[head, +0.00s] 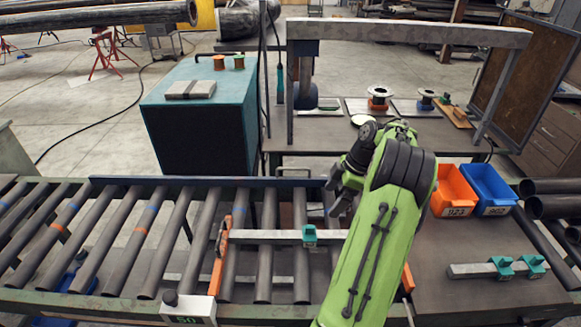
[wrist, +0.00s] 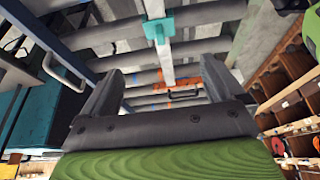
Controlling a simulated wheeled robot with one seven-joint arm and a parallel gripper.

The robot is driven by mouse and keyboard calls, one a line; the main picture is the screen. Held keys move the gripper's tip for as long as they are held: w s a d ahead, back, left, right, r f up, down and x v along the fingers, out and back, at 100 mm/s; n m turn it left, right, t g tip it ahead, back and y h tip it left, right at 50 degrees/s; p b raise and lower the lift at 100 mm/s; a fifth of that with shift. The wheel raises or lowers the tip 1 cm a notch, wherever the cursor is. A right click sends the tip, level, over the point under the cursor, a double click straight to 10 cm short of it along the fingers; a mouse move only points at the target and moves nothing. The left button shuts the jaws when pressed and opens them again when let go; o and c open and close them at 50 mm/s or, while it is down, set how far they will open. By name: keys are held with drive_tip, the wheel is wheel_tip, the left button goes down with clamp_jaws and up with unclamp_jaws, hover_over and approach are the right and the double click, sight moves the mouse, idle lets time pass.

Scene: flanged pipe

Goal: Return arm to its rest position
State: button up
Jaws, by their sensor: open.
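My green arm rises from the bottom of the head view and bends at a dark joint over the right part of the roller conveyor (head: 130,240). My gripper (head: 335,205) is partly hidden beside the arm in that view. In the wrist view my gripper (wrist: 165,85) shows two dark fingers set well apart, with nothing between them. Beyond the fingers are conveyor rollers and a pale bar with a teal clamp (wrist: 158,30). The same teal clamp (head: 309,235) sits on the bar across the rollers in the head view.
An orange bin (head: 453,192) and a blue bin (head: 488,189) stand right of my arm. A grey gantry frame (head: 410,32) stands over the back bench. A teal cabinet (head: 200,110) is behind the conveyor. A bar with teal clamps (head: 480,270) lies on the right table.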

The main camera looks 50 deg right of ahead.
drive_tip(key=shift+a, duration=0.1)
drive_tip(key=w+a+r+m+h, duration=0.15)
drive_tip(key=a+r, duration=0.25)
drive_tip(key=a, duration=0.4)
drive_tip(key=w+a+r+m, duration=0.1)
drive_tip(key=w+a+r, duration=0.25)
drive_tip(key=a, duration=0.45)
drive_tip(key=w+a+r+m+h, duration=0.1)
drive_tip(key=w+a+r, duration=0.1)
drive_tip(key=a+r, duration=0.45)
drive_tip(key=s+a+f+m+t, duration=0.1)
drive_tip(key=s+a+m, duration=0.3)
drive_tip(key=s+a, duration=1.1)
drive_tip(key=shift+a+f+m+t, duration=0.15)
drive_tip(key=shift+a+m+t, duration=0.2)
drive_tip(key=shift+a+t, duration=0.2)
